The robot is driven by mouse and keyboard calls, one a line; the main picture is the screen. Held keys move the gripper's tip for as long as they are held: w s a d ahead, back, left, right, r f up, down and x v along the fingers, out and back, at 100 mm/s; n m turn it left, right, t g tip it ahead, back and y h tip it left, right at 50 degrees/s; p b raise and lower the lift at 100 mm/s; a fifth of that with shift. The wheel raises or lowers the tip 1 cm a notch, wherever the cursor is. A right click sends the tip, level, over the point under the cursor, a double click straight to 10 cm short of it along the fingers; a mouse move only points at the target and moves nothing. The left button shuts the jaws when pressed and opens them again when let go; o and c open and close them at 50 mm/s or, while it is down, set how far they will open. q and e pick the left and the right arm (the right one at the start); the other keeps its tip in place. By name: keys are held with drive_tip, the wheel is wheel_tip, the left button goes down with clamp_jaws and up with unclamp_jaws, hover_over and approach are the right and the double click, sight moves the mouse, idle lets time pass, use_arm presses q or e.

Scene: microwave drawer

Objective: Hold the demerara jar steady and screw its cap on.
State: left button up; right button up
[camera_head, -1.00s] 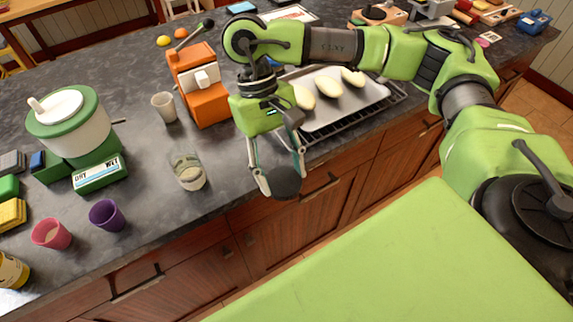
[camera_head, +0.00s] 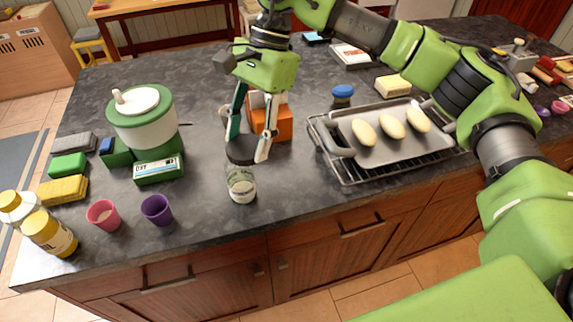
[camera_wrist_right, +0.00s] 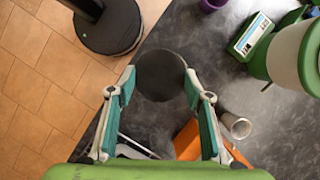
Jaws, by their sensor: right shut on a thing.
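A clear glass jar with pale contents (camera_head: 242,190) stands upright on the dark counter near its front edge; I take it as the demerara jar, though no label is readable. My right gripper (camera_head: 248,146) points down and is shut on a dark round cap (camera_head: 241,151). The cap also shows between the fingertips in the right wrist view (camera_wrist_right: 160,76). In the head view the cap appears just above the jar's mouth, which it partly hides; I cannot tell whether they touch. The jar does not show in the wrist view. My left gripper is not in view.
A purple cup (camera_head: 157,210) and a pink cup (camera_head: 103,215) stand left of the jar. An orange device (camera_head: 285,122) stands behind the gripper. A tray of dough pieces (camera_head: 352,150) lies right. The counter's front edge is close.

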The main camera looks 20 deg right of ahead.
sight(239, 140)
drive_tip(key=shift+w+a+r+m+t, duration=0.4)
drive_tip(key=shift+w+a+r+m, duration=0.4)
drive_tip(key=shift+a+r+m, duration=0.15)
drive_tip(key=shift+f, duration=2)
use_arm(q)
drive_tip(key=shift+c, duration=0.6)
